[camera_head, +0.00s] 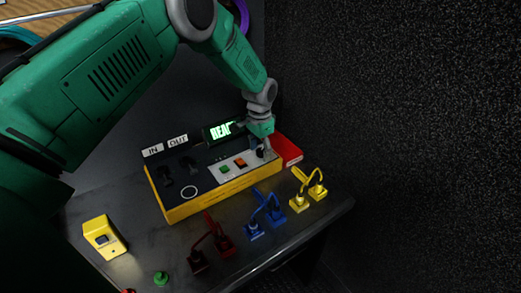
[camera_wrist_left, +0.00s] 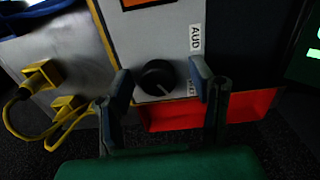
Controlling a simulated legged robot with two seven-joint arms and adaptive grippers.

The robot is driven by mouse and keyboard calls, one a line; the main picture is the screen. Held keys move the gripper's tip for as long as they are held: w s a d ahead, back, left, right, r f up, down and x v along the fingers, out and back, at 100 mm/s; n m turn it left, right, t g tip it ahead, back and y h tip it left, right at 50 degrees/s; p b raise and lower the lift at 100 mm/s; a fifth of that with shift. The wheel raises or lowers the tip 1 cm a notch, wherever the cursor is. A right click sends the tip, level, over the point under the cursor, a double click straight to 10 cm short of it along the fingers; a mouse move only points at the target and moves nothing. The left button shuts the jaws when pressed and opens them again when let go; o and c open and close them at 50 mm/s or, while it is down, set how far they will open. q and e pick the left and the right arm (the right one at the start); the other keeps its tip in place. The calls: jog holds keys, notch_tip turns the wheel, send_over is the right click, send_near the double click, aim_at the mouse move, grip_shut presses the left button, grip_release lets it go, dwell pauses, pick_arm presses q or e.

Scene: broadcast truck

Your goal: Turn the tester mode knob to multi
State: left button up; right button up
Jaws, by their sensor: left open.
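The tester (camera_head: 219,197) is a box with yellow sides and a dark top on the table, with a lit green display (camera_head: 222,131) at its back. Its mode knob (camera_wrist_left: 157,77) is round and black on a light grey panel, with a small pale mark near its lower right rim. A label reading "AUD" (camera_wrist_left: 195,38) is beside it; another label is partly covered by a finger, and no "multi" label can be read. My left gripper (camera_head: 262,147) is over the tester's right end. It is open, with one finger on each side of the knob; contact cannot be told.
A red piece (camera_head: 288,151) adjoins the tester's right end. Yellow (camera_head: 308,188), blue (camera_head: 265,213) and dark red (camera_head: 212,245) cabled plugs stand along its front. A yellow box (camera_head: 104,238) is at the left. A dark wall (camera_head: 410,120) rises on the right.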

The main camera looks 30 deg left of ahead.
aim_at(260, 150)
pick_arm(q)
jog(key=shift+w+r, duration=0.1)
notch_tip(260, 150, up, 12)
dwell(0.4)
dwell(0.3)
